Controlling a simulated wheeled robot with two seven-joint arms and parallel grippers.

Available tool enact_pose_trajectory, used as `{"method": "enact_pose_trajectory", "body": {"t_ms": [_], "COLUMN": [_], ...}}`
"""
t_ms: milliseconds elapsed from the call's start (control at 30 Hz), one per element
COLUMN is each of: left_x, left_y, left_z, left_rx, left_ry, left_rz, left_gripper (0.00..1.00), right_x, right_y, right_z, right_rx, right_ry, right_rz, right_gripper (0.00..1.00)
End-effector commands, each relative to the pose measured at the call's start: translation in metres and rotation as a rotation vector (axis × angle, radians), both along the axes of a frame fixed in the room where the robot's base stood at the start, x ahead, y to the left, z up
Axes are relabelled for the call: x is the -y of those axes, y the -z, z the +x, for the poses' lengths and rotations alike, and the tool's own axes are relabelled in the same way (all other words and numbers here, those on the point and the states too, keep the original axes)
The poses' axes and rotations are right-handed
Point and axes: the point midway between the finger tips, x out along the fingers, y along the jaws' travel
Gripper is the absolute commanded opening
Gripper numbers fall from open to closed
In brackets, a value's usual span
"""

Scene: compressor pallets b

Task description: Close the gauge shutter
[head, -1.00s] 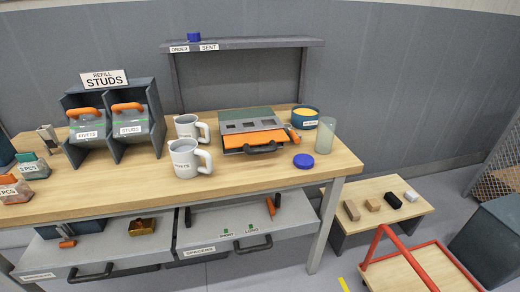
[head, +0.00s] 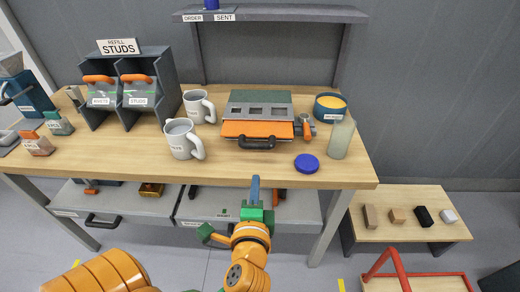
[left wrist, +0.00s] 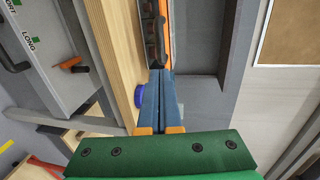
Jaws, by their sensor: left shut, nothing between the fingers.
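The gauge unit sits on the wooden bench, with a grey-green top and a grey panel (head: 258,110) that has several dark square windows. An orange front plate (head: 236,130) with a black bar handle (head: 257,142) lies along its near edge. An orange lever (head: 304,124) sticks out at its right end. I cannot tell which part is the shutter. My left gripper (head: 255,180) has its blue fingers shut and empty, in front of the bench's near edge below the handle. In the left wrist view the fingertips (left wrist: 159,73) point toward the black handle (left wrist: 154,38), apparently apart from it.
Two grey mugs (head: 182,139) stand left of the unit. A blue disc (head: 307,162), a translucent bottle (head: 341,138) and a blue bowl with yellow contents (head: 330,108) are to the right. A shelf (head: 290,14) rises behind. Grey drawers (head: 140,205) hang below the bench.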

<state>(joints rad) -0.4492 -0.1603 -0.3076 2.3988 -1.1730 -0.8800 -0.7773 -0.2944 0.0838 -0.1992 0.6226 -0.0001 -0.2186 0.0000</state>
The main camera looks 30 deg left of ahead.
Motion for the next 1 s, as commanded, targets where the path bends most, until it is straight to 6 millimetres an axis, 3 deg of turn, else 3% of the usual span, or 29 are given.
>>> {"method": "enact_pose_trajectory", "body": {"t_ms": [200, 600, 1000], "left_x": [-0.021, -0.061, -0.068], "left_y": [0.005, 0.023, 0.027], "left_z": [0.036, 0.101, 0.113], "left_rx": [0.003, 0.002, 0.002], "left_ry": [0.002, 0.003, 0.004], "left_rz": [0.003, -0.001, -0.005], "left_gripper": [0.0, 0.0, 0.0], "right_x": [-0.001, -0.003, -0.003], "right_y": [-0.011, -0.02, -0.02], "right_z": [-0.009, -0.006, -0.005], "right_rx": [-0.017, -0.011, -0.009], "right_ry": [0.0, 0.0, 0.0], "right_rz": [0.0, 0.005, 0.005], "right_gripper": [0.5, 0.5, 0.5]}}
